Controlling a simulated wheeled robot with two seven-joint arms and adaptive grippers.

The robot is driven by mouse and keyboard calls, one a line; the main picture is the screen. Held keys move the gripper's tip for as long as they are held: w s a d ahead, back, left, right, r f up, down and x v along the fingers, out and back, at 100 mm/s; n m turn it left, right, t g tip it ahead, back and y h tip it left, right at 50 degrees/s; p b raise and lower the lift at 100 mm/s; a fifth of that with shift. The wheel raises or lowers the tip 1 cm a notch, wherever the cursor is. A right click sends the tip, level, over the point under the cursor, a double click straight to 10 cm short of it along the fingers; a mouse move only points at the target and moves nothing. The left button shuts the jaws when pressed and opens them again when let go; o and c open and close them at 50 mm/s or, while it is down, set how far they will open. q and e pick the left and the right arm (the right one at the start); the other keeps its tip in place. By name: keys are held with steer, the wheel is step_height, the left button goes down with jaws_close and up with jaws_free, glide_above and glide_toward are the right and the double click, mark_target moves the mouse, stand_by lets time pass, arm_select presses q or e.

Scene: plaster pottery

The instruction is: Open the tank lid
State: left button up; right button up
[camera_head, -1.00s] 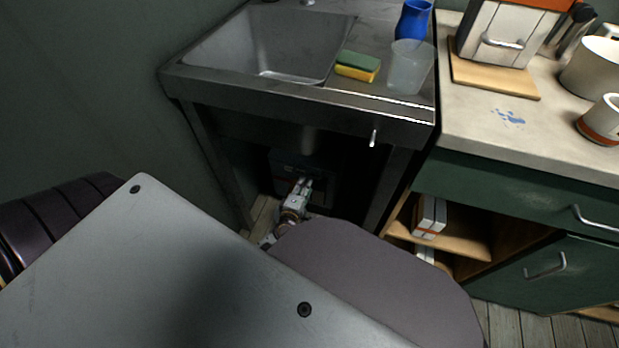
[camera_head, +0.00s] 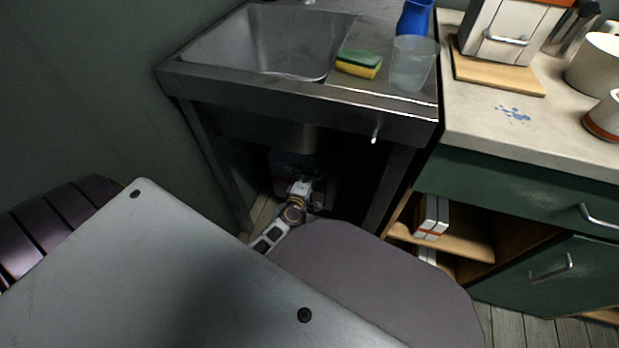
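The tank (camera_head: 289,160) is a dark bluish box under the sink, deep in shadow, and only part of it shows. Its lid cannot be made out clearly. My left gripper (camera_head: 302,184) is down under the sink in front of the tank, at the end of my white and dark arm. Its fingers are small and largely hidden by its own wrist, so their opening and any contact with the tank cannot be told. My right gripper is not in view.
The metal sink (camera_head: 265,45) stands above the tank, with legs at both sides. A sponge (camera_head: 359,63) and a translucent cup (camera_head: 411,64) are on its drainboard. A green cabinet (camera_head: 545,190) with an open shelf stands at the right.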

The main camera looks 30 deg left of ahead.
arm_select(q)
jaws_close()
